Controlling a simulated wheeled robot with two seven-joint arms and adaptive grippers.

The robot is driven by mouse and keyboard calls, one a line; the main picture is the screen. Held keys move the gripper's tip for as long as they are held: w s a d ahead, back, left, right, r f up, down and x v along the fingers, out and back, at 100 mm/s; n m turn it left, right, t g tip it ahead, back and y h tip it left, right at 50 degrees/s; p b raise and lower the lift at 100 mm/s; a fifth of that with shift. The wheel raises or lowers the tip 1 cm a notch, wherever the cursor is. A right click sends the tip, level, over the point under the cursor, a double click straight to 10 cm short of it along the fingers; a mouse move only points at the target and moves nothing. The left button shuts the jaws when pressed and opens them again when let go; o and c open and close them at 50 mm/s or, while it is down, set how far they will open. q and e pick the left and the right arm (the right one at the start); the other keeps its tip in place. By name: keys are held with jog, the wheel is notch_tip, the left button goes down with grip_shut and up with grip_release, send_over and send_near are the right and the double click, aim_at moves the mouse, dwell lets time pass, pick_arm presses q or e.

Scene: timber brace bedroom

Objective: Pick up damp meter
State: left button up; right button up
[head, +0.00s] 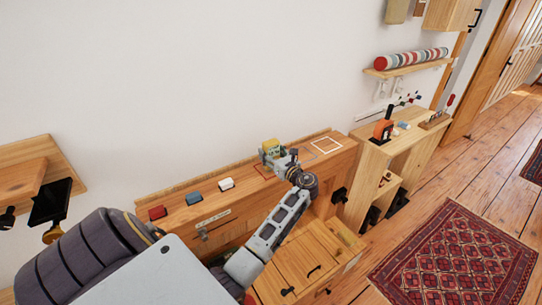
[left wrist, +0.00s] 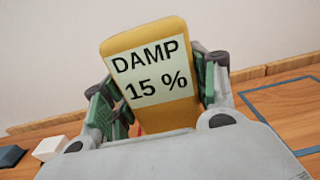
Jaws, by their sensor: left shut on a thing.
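The damp meter (left wrist: 150,78) is yellow with a pale label reading "DAMP 15 %". In the left wrist view it stands between the two green-padded fingers of my left gripper (left wrist: 158,95), which is shut on it. In the head view the damp meter (head: 270,146) shows small and yellow at the left gripper (head: 278,158), over the wooden bench top (head: 240,180). I cannot tell whether its base touches the bench; the gripper hides its lower part. My right gripper is not in view.
A red block (head: 157,212), a blue block (head: 194,198) and a white block (head: 226,184) sit left along the bench. A white outlined square (head: 326,146) lies to the right. A wooden shelf unit (head: 392,150) with an orange item stands further right.

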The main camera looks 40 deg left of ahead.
aim_at(271, 141)
pick_arm(q)
jog(key=shift+r, duration=0.1)
jog(key=shift+r, duration=4.9)
